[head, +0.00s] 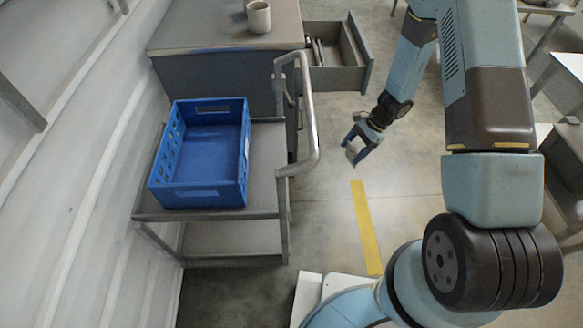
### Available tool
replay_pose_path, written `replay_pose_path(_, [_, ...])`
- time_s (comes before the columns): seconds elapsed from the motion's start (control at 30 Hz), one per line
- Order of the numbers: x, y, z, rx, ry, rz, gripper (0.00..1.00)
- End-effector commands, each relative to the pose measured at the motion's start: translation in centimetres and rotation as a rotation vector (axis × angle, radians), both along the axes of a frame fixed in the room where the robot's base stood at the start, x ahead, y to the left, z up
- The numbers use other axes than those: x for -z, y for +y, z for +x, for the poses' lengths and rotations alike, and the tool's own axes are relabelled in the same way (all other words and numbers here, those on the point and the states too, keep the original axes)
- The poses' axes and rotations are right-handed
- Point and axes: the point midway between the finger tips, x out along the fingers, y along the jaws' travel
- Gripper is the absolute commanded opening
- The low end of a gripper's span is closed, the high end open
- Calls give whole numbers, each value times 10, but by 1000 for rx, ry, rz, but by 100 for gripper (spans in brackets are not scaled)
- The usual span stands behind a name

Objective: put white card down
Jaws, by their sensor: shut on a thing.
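My gripper (355,153) hangs above the open floor, right of the cart and in front of the drawer. It is shut on a small pale thing, seemingly the white card (351,150). Only a small part of the card shows between the fingers, and its full outline is too small to tell. The gripper and card are apart from the cart and the cabinet.
A blue crate (244,170), seemingly empty, stands on a grey cart (263,190) with a raised handle (309,120). Behind it a cabinet (190,30) bears a mug (258,17). Its drawer (345,78) is open with dark items inside. A yellow strip (366,230) marks clear floor.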

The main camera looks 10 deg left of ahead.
Motion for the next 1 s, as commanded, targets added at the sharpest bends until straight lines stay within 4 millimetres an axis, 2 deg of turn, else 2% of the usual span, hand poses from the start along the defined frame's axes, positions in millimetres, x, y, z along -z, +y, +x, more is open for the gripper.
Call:
replay_pose_path(0.2, [-13,24,-5,245,19,41,45])
replay_pose_path(0.43, [-18,35,-6,337,23,59,45])
replay_pose_path(0.53, [-18,48,-9,341,24,61,45])
replay_pose_path(1.0, [-18,146,-33,335,23,61,45])
